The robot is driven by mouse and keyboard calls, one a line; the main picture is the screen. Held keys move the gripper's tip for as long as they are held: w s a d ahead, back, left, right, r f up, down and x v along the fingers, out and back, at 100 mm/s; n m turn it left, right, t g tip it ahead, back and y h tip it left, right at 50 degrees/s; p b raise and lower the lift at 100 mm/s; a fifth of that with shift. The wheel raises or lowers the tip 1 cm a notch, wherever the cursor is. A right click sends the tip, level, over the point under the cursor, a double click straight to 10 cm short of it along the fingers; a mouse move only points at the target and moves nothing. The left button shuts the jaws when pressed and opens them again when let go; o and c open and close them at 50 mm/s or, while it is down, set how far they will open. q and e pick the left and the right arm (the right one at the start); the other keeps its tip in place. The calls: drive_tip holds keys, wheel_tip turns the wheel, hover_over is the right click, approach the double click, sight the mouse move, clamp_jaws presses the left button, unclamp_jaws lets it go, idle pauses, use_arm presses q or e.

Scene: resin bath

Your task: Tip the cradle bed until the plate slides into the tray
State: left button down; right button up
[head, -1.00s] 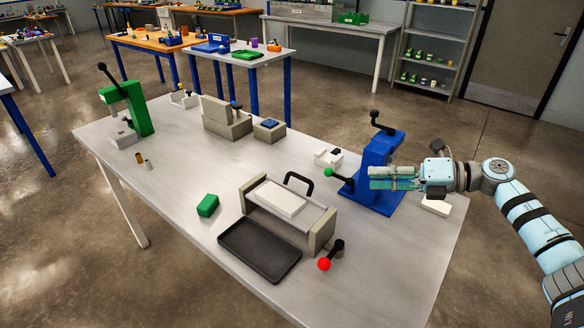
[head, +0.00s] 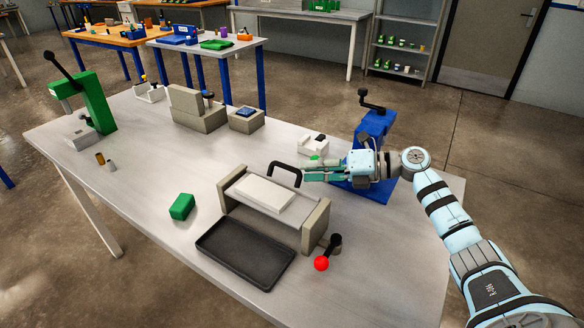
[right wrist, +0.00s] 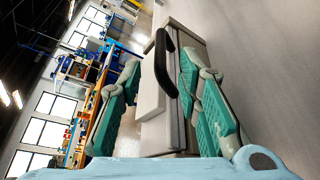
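The cradle (head: 316,226) stands on the table with its bed (head: 295,226) roughly level between two beige end walls. A white plate (head: 264,193) lies flat on the bed. A black loop handle (head: 285,169) rises at the bed's far side. The empty black tray (head: 245,250) lies in front of the cradle. My right gripper (head: 305,174) is just right of the handle. In the right wrist view its fingers (right wrist: 160,62) are spread, with the handle (right wrist: 166,60) ahead between them, and no grip shows. My left gripper is out of view.
A blue press (head: 373,145) stands behind my right wrist. A green block (head: 182,207) lies left of the tray. A small white fixture (head: 312,147) stands behind the gripper.

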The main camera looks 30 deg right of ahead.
sight(292, 170)
drive_tip(key=x, duration=0.5)
drive_tip(key=shift+w+a+f, duration=0.1)
drive_tip(key=shift+f, duration=0.05)
drive_tip(key=shift+c, duration=0.5)
clamp_jaws()
